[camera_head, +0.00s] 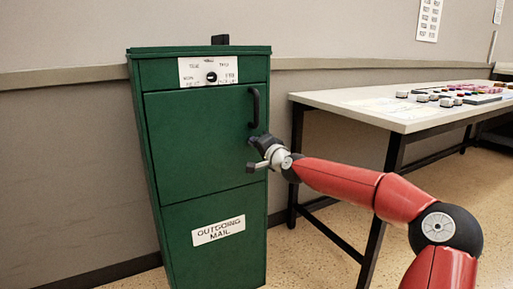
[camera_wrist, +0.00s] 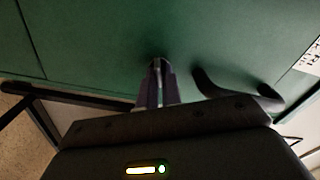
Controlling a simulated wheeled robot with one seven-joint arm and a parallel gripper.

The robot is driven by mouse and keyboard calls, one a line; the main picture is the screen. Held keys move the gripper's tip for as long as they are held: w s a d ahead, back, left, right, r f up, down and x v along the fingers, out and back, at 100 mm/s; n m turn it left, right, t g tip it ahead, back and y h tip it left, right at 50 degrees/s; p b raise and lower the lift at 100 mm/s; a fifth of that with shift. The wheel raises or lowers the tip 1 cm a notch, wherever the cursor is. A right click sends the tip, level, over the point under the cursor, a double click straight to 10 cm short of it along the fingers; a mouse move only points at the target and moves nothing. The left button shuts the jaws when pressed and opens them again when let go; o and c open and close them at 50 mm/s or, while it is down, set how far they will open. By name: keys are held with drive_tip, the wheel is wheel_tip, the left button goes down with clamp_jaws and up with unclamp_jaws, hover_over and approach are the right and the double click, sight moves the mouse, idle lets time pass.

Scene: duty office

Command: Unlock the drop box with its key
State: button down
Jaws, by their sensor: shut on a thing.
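The drop box (camera_head: 205,140) is a tall green cabinet with an "OUTGOING MAIL" label on its lower front. Its green face also fills the wrist view (camera_wrist: 110,40). My gripper (camera_head: 253,142) is at the right side of the box's front, just below the black handle (camera_head: 254,107). In the wrist view my gripper (camera_wrist: 157,75) is shut, its fingertips close against the green face. A small thing, apparently the key, is pinched between the fingertips and almost wholly hidden. The lock is hidden too, so I cannot tell whether the key is in it.
A white plate with a dark dial (camera_head: 211,77) and day names is on the box's upper front. The handle curves close beside my fingers in the wrist view (camera_wrist: 215,88). A table (camera_head: 400,118) with several small objects stands at right, its dark legs near my arm.

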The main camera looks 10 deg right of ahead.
drive_tip(key=m+b, duration=0.2)
drive_tip(key=m, duration=0.3)
drive_tip(key=shift+f, duration=0.15)
idle(0.4)
drive_tip(key=c, duration=1.6)
unclamp_jaws()
drive_tip(key=shift+d, duration=0.1)
drive_tip(key=b+v, duration=0.1)
drive_tip(key=v, duration=0.6)
drive_tip(key=shift+s, duration=0.35)
